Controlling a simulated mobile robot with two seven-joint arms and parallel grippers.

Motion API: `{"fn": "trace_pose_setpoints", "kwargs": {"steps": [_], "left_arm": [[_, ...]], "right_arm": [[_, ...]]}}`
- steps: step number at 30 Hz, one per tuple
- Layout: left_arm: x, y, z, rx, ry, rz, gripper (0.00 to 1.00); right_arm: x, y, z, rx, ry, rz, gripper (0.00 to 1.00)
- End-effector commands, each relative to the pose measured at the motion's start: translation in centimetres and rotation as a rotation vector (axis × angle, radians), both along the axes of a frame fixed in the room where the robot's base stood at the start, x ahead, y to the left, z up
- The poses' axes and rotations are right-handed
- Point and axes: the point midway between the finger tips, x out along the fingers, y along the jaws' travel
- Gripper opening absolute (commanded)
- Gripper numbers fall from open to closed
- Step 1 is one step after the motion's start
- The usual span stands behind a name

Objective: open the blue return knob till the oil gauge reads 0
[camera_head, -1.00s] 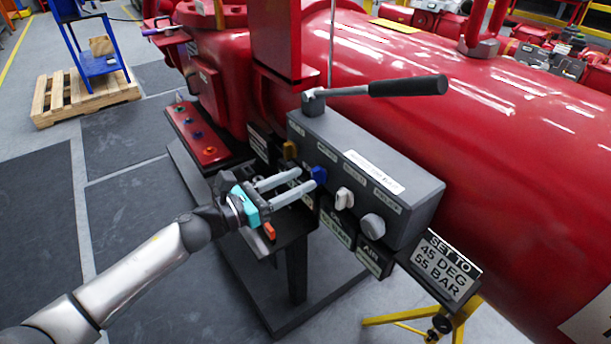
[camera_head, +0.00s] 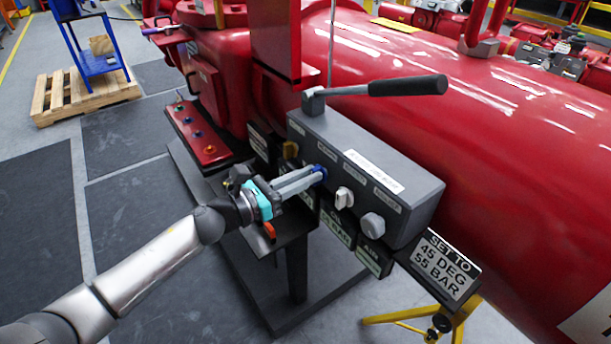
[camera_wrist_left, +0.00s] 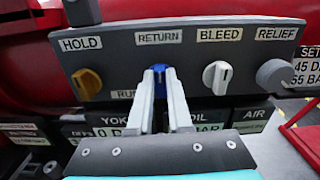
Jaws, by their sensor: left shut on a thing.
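The blue return knob (camera_head: 319,171) is on the front of the grey control box (camera_head: 410,220). My left gripper (camera_head: 314,177) comes in from the left, its two long grey fingers shut on the knob. In the left wrist view the blue knob (camera_wrist_left: 159,72) shows between the fingertips (camera_wrist_left: 160,82), under the RETURN label. The oil display (camera_wrist_left: 208,126) sits below the box. The fingers and gripper body cover part of it, and I cannot read its number. My right gripper is not in view.
On the same box are a yellow HOLD knob (camera_wrist_left: 87,84), a white BLEED knob (camera_wrist_left: 217,77) and a grey RELIEF knob (camera_wrist_left: 276,76). A long black-handled lever (camera_head: 405,86) spans the top. A "45 DEG 55 BAR" sign (camera_head: 440,267) stands at the right.

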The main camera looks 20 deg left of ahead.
Motion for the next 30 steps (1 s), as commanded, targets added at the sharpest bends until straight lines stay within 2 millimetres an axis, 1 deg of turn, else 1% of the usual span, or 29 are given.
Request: {"fn": "trace_pose_setpoints", "kwargs": {"steps": [2, 19, 26, 30], "left_arm": [[-0.02, 0.01, -0.01, 0.000, 0.000, 0.000, 0.00], [-0.01, 0.04, 0.00, -0.017, 0.014, 0.000, 0.00], [0.07, 0.12, 0.04, -0.098, 0.078, 0.000, 0.00], [0.15, 0.22, 0.04, -0.185, 0.146, 0.000, 0.00]], "right_arm": [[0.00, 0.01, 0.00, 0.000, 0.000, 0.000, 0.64], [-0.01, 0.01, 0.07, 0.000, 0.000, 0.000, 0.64], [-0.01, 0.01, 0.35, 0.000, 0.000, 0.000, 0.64], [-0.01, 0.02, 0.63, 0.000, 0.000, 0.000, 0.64]]}}
